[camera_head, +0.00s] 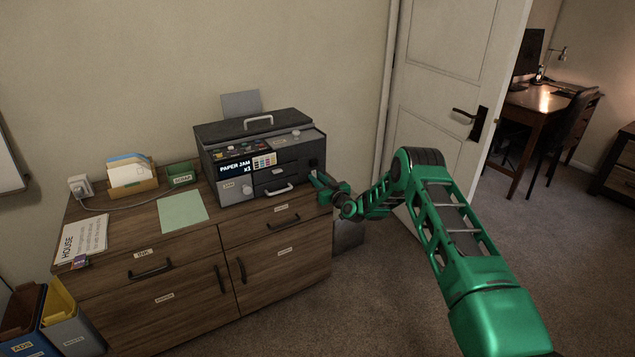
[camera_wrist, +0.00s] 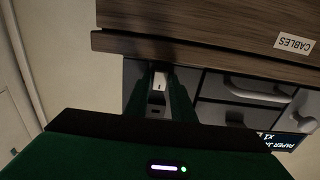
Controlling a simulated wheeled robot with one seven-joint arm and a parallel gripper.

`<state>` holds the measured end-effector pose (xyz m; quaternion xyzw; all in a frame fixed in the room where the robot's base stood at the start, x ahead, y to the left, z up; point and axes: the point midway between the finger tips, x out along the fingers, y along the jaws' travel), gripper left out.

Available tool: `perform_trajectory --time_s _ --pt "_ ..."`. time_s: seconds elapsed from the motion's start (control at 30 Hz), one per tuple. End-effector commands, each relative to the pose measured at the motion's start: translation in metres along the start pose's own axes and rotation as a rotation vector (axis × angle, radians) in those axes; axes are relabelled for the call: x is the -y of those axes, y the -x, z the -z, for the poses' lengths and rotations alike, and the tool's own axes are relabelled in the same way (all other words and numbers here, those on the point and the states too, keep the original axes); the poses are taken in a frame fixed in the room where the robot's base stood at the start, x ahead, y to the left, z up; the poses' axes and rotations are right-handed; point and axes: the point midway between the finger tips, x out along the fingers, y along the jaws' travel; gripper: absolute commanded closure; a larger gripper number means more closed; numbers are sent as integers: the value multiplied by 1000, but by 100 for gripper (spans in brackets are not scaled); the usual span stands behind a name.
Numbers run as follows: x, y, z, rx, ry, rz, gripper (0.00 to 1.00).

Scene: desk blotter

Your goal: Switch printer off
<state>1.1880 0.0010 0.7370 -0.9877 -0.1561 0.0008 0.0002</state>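The dark grey printer (camera_head: 232,163) stands on the right part of the wooden cabinet. Its screen (camera_head: 236,168) reads "PAPER JAM x1". My gripper (camera_head: 322,181) is at the printer's right side, just above the cabinet's right end. In the wrist view, which is turned nearly upside down, my gripper (camera_wrist: 163,98) has its two green fingers apart with a gap between them. A small white switch (camera_wrist: 160,80) with a dark mark shows in that gap, with a dark socket-like part below it. I cannot tell whether a finger touches the switch.
The wooden cabinet (camera_head: 195,247) has labelled drawers and doors. A card holder (camera_head: 130,178), a green tray (camera_head: 183,174), a green sheet (camera_head: 182,212) and a "HOUSE" sheet (camera_head: 82,240) lie left of the printer. A door (camera_head: 449,80) stands open at right. Carpet in front is clear.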

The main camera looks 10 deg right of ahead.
Motion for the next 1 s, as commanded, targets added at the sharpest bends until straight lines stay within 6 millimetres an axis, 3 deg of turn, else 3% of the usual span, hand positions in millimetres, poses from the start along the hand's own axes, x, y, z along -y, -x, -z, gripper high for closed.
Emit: perform_trajectory --time_s 0.03,0.1,0.93,0.97,1.0 --pt "0 0 0 0 0 0 90" --pt "0 0 0 0 0 0 100" --pt "-2 0 -4 -135 2 -3 100" --pt "-2 0 -4 -135 2 -3 80" --pt "-2 0 -3 -135 2 -3 71"
